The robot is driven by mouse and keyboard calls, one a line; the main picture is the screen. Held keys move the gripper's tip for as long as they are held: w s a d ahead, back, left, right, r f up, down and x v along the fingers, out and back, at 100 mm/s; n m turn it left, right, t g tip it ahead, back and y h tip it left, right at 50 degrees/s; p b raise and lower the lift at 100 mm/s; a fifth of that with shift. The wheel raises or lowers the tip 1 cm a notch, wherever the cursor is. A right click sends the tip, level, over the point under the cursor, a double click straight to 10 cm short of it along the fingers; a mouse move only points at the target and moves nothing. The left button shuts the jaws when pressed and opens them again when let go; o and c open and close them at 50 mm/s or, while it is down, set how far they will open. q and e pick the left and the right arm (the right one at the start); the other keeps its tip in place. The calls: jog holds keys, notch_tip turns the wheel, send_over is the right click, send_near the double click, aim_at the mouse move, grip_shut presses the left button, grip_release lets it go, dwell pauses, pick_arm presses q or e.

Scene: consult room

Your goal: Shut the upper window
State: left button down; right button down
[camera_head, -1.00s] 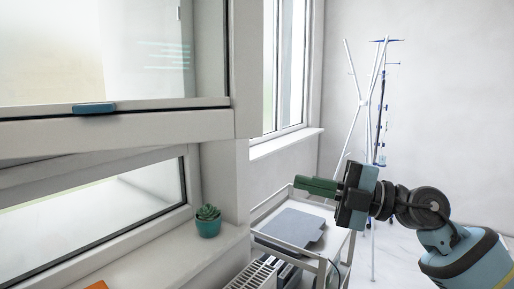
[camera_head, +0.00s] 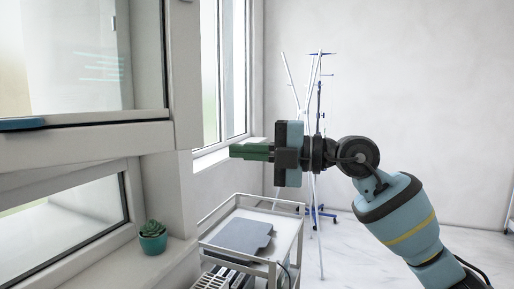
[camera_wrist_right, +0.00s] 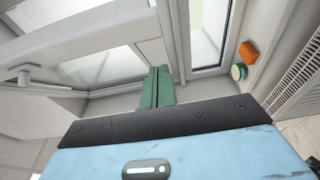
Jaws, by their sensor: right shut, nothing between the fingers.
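The upper window (camera_head: 85,117) is at the left of the head view, a pale-framed glass sash with a blue handle (camera_head: 22,124) on its bottom rail. Its lower edge stands out over the lower window (camera_head: 70,210), so it appears ajar. My right gripper (camera_head: 236,151) is shut and empty, its green fingers pointing left. It is to the right of the upper window in the picture, apart from it. In the right wrist view the shut fingers (camera_wrist_right: 158,86) point up at the window frames, with nothing between them. My left gripper is out of view.
A potted succulent (camera_head: 152,236) stands on the sill, and an orange object (camera_wrist_right: 249,52) shows in the wrist view. A white trolley (camera_head: 270,262) is below my right gripper. An IV stand (camera_head: 318,110) is behind. Open floor lies to the right.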

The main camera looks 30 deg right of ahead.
aim_at(188, 145)
jog(key=w+a, duration=0.1)
jog(key=w, duration=0.1)
jog(key=w+a, duration=0.3)
jog(key=w, duration=0.1)
jog(key=shift+w+a+p, duration=0.2)
jog(key=shift+p, duration=0.15)
jog(key=shift+w, duration=0.65)
